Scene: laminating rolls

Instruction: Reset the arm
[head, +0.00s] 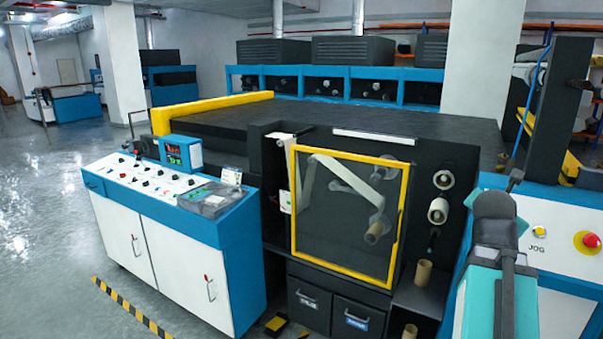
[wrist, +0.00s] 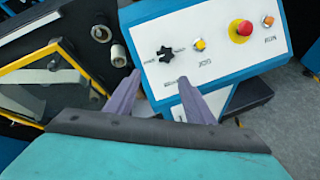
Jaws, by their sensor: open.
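My arm (head: 492,255) rises at the lower right of the head view, in front of a blue and white control panel. Its fingers are not clear in that view. In the wrist view my gripper (wrist: 159,77) is open, with two purple fingers apart and nothing between them. The fingers point toward the lower edge of the control panel (wrist: 215,20). The panel carries a black selector knob (wrist: 172,53), a yellow JOG button (wrist: 199,44), a red button (wrist: 241,31) and an orange RUN button (wrist: 268,20). I cannot tell whether the fingertips touch the panel.
A yellow-framed clear guard (head: 349,212) covers rollers left of my arm. Rolls (head: 438,211) and a cardboard core (head: 423,273) sit between guard and arm. A control console (head: 180,235) stands at left, with open floor (head: 45,220) beyond it.

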